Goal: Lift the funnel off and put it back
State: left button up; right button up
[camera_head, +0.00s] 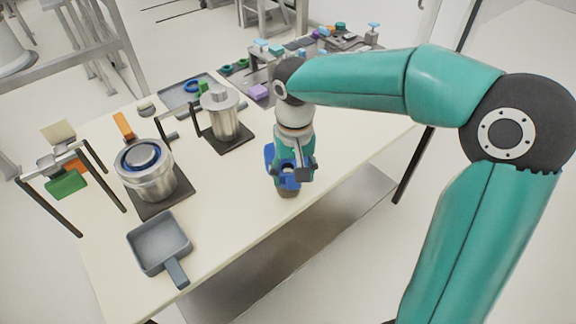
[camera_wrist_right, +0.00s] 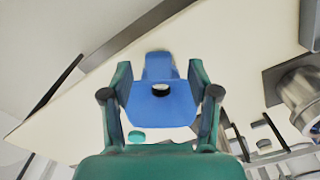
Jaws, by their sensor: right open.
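The blue funnel (camera_head: 270,155) sits on top of a small dark brown container (camera_head: 288,192) near the front edge of the table. In the right wrist view the funnel (camera_wrist_right: 160,108) is a wide blue piece with a round hole and a tab. My right gripper (camera_head: 291,172) is open, pointing down over the funnel. In the wrist view its green fingers (camera_wrist_right: 160,95) stand on either side of the funnel, with small gaps showing. The gripper hides part of the funnel in the head view. My left gripper is not in view.
On the table (camera_head: 225,220) stand a steel pot (camera_head: 150,185) on a dark base, a steel canister (camera_head: 222,118) and a grey square pan (camera_head: 160,245). Racks and small coloured parts are at the back. The table is clear between the pan and the container.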

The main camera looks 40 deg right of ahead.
notch_tip(320, 180, down, 3)
jog(key=shift+s+f, duration=0.1)
jog(key=shift+f, duration=0.1)
grip_shut()
dwell(0.3)
jog(key=shift+r, duration=0.2)
notch_tip(320, 180, up, 19)
jog(key=p, duration=0.1)
notch_tip(320, 180, up, 6)
jog(key=p, duration=0.5)
send_over(294, 183)
jog(key=shift+f, duration=0.15)
dwell(0.5)
